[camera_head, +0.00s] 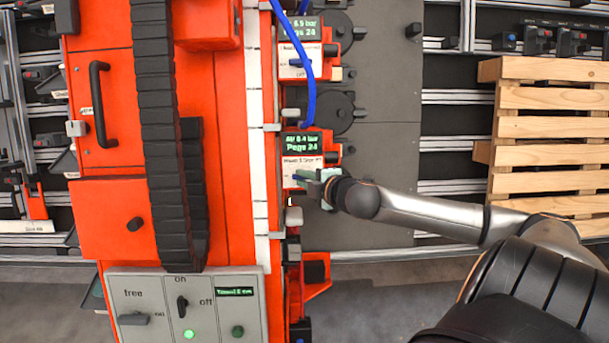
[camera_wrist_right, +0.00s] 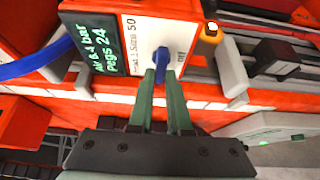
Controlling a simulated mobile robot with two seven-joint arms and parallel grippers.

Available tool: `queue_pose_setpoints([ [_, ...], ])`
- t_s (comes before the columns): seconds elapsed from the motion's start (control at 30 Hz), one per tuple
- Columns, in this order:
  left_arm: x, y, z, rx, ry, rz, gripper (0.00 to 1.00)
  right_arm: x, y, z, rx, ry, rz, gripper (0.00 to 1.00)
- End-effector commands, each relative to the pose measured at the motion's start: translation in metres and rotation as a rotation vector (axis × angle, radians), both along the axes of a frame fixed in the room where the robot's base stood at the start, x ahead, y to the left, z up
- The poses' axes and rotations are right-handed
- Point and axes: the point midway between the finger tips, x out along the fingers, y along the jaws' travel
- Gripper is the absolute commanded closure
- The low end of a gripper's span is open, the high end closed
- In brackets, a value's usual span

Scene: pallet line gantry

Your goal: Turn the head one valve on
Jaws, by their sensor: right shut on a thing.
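The head one valve is a white and orange box (camera_head: 302,162) with a dark green-lit display (camera_head: 302,143), on the right edge of the orange machine. In the right wrist view, its blue knob (camera_wrist_right: 160,62) sits on the white face, with a word that looks like OFF beside it. My right gripper (camera_head: 308,178) reaches the box from the right. In the right wrist view, its two green fingers (camera_wrist_right: 163,78) are shut on the blue knob, hiding the knob's lower end. My left gripper is not in view.
A similar valve box (camera_head: 297,62) sits above, with a blue hose (camera_head: 309,95) running down between the two. A grey switch panel (camera_head: 150,300) with a lit green lamp is at the lower left. Wooden pallets (camera_head: 550,125) stand at the right. A grey plate (camera_head: 385,130) lies behind my right arm.

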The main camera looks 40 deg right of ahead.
Motion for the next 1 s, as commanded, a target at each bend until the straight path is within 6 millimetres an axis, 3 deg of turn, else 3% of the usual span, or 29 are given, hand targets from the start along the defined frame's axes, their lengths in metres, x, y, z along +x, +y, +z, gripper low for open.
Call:
queue_pose_setpoints([
  [0.2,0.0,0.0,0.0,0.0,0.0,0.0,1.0,0.0,0.0,0.0,-0.004,0.0,0.001,1.0],
  [0.23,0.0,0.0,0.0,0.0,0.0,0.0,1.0,0.0,0.0,0.0,-0.004,0.0,0.001,0.8],
  [0.47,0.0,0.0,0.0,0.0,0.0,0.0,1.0,0.0,0.0,0.0,-0.002,-0.001,0.001,0.55],
  [0.77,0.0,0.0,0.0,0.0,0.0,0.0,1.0,-0.001,0.0,0.0,-0.001,0.0,0.0,0.54],
  [1.0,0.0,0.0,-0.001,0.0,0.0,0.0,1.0,-0.015,0.002,0.005,-0.002,0.002,0.002,0.54],
])
